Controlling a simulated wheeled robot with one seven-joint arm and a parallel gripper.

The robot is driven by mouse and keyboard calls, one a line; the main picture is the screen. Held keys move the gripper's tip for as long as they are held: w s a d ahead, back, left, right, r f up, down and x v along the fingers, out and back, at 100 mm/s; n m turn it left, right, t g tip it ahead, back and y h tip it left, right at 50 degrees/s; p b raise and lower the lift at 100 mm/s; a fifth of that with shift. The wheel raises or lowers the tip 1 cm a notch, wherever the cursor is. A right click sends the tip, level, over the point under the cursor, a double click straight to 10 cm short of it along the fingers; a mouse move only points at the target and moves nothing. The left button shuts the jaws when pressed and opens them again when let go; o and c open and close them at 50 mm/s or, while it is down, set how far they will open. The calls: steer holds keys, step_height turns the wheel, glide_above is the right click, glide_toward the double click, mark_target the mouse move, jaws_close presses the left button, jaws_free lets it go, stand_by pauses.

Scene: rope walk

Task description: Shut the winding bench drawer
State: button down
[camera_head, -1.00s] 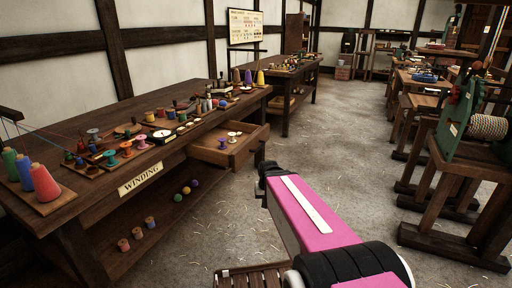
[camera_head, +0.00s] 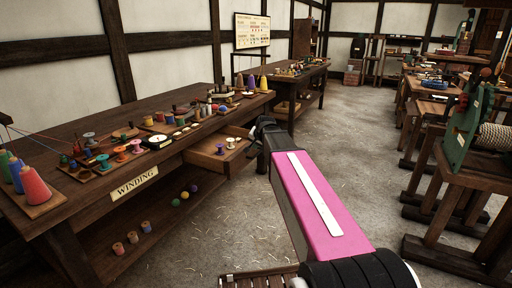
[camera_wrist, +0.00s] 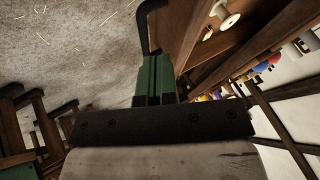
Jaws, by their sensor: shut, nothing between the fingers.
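The winding bench (camera_head: 110,215) stands at the left with a "WINDING" label on its front edge. Its wooden drawer (camera_head: 208,163) is pulled out at the bench's right end, with a purple spool and a pale spool inside. My gripper (camera_head: 262,128) is shut and empty at the drawer's right front corner, covering part of it. I cannot tell whether it touches the drawer. In the wrist view, my gripper (camera_wrist: 153,70) shows green and black beside the drawer's wood (camera_wrist: 190,45), and a pale spool (camera_wrist: 229,18) lies at the upper right.
Spools and small tools crowd the bench top. Several balls and spools lie on its lower shelf (camera_head: 150,225). Another bench (camera_head: 298,90) stands behind. A green-framed machine (camera_head: 470,130) on a trestle stands at the right. The floor between (camera_head: 350,150) is clear apart from straw bits.

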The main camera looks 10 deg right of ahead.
mark_target(252, 152)
steer(key=x, duration=0.7)
steer(key=shift+w+a+f, duration=0.1)
steer(key=shift+w+f, duration=0.1)
steer(key=shift+f, duration=0.15)
steer(key=w+a, duration=0.5)
steer(key=a, duration=0.1)
steer(key=w+a, duration=0.4)
steer(key=a, duration=0.3)
steer(key=w+a, duration=0.5)
steer(key=a, duration=0.2)
steer(key=shift+w, duration=0.3)
steer(key=shift+s+r, duration=0.1)
